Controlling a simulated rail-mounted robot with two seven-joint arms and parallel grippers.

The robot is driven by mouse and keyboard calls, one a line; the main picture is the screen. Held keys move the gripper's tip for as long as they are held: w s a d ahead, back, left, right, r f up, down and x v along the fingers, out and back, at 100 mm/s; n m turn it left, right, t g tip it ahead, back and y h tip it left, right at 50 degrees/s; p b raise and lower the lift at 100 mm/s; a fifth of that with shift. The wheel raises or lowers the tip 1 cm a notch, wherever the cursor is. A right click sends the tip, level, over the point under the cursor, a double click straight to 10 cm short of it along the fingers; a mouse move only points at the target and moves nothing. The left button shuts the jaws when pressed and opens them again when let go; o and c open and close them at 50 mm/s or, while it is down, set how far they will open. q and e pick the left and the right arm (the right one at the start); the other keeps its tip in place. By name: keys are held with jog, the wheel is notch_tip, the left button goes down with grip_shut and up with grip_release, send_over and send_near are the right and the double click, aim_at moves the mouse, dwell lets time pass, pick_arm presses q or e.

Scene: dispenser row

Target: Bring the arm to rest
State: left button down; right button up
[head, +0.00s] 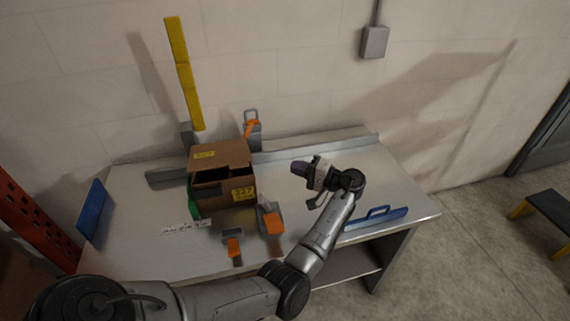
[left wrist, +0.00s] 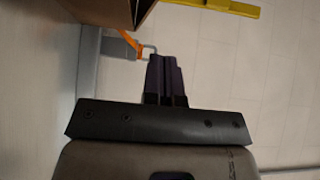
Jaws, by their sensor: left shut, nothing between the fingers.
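My left arm reaches in from the lower left of the head view across the workbench (head: 345,155). My left gripper (head: 300,168) hangs over the right half of the bench, to the right of a cardboard box and apart from it. Its dark purple fingers are together and empty; they also show in the left wrist view (left wrist: 166,78), pointing towards the wall. My right gripper is in neither view.
An open cardboard box (head: 217,155) with yellow labels stands mid-bench. Orange-and-grey tools (head: 272,220) lie in front. A grey tool with an orange part (head: 251,130) stands behind. A blue-handled tool (head: 376,216) lies at the right edge. A yellow upright strip (head: 184,75) stands behind.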

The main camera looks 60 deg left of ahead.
pick_arm(q)
jog(key=shift+v, duration=0.85)
